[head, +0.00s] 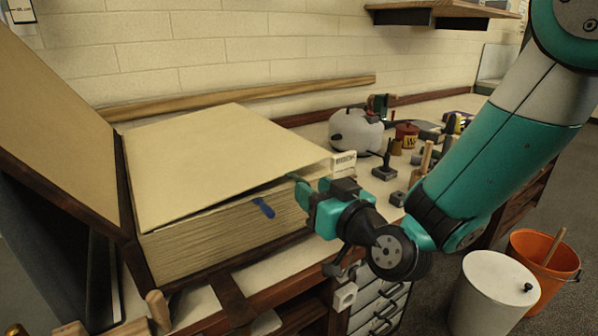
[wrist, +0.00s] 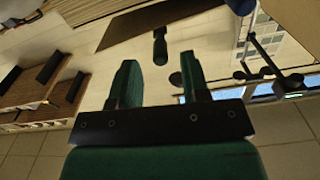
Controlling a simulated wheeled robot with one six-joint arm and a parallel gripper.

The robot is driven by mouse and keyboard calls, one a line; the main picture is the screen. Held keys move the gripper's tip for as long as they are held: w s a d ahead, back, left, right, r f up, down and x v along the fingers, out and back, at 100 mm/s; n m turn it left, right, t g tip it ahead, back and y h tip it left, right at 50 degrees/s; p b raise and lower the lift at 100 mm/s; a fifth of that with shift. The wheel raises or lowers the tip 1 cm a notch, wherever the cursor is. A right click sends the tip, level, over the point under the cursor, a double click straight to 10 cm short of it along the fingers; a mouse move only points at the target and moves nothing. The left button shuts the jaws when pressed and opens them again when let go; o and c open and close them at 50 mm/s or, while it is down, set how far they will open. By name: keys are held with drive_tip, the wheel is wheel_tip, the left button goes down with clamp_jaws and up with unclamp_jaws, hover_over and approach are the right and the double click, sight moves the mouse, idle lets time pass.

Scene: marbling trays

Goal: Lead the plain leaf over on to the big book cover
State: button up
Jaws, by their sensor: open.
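The big book lies open on the bench in the head view. Its cover (head: 55,110) stands tilted up at the left, its inner side showing. The plain leaf (head: 225,160), a blank cream sheet, is on top of the thick page block (head: 200,246), its right part lifted a little off the block. A small blue tab (head: 263,208) shows at the block's front side. My gripper (head: 296,184) is open beside the leaf's front edge, towards its right corner. In the wrist view its two green fingers (wrist: 158,68) are spread with no sheet visible between them.
A small white box (head: 344,163) stands behind my gripper. A grey rounded pot (head: 355,132), a red tin (head: 406,135) and dark stands crowd the bench to the right. A shelf (head: 440,12) hangs above. A white bin (head: 494,296) and an orange bucket (head: 540,268) stand on the floor.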

sight(299, 177)
drive_tip(key=shift+p+x, duration=2.2)
drive_tip(key=shift+p, duration=0.15)
drive_tip(key=shift+w+a+p, duration=0.3)
drive_tip(key=shift+p, duration=0.15)
clamp_jaws()
